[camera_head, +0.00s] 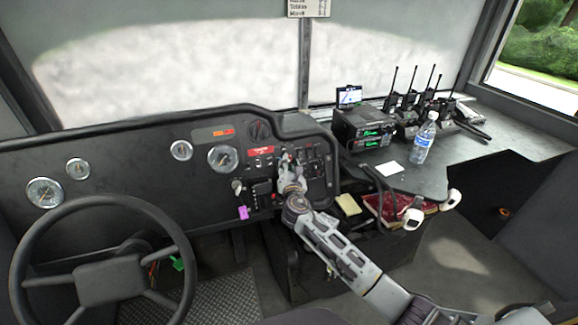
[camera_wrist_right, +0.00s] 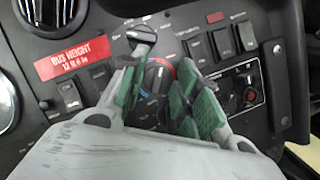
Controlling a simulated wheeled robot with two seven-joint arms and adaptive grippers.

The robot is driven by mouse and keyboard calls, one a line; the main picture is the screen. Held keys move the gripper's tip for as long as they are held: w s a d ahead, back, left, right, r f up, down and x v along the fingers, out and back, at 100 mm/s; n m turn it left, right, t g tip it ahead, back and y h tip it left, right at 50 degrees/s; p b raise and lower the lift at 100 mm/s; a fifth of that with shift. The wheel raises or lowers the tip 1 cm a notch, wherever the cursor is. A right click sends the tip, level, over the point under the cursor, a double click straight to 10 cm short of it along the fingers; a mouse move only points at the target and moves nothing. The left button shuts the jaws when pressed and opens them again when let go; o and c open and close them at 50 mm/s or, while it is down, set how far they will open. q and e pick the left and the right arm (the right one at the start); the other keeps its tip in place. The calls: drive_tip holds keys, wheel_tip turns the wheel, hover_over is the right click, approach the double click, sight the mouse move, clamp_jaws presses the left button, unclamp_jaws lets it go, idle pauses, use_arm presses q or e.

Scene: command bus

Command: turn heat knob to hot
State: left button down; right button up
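The heat knob (camera_wrist_right: 156,79) is a dark round knob with a red and blue ring on the black dashboard panel. In the right wrist view it shows between the two green-padded fingers of my right gripper (camera_wrist_right: 160,76). The fingers are apart, one on each side of the knob, and I cannot tell whether they touch it. The lower part of the knob is partly hidden. In the head view my right gripper (camera_head: 287,160) is at the panel right of the gauges and hides the knob. My left gripper is not in view.
Another dark knob (camera_wrist_right: 141,34) sits just above, close to the left finger. Rocker switches (camera_wrist_right: 222,44) line the panel to the right. The steering wheel (camera_head: 100,199) is at left. Radios (camera_head: 362,128) and a water bottle (camera_head: 423,140) stand on the right shelf.

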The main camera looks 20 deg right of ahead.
drive_tip(key=shift+r, duration=0.1)
clamp_jaws()
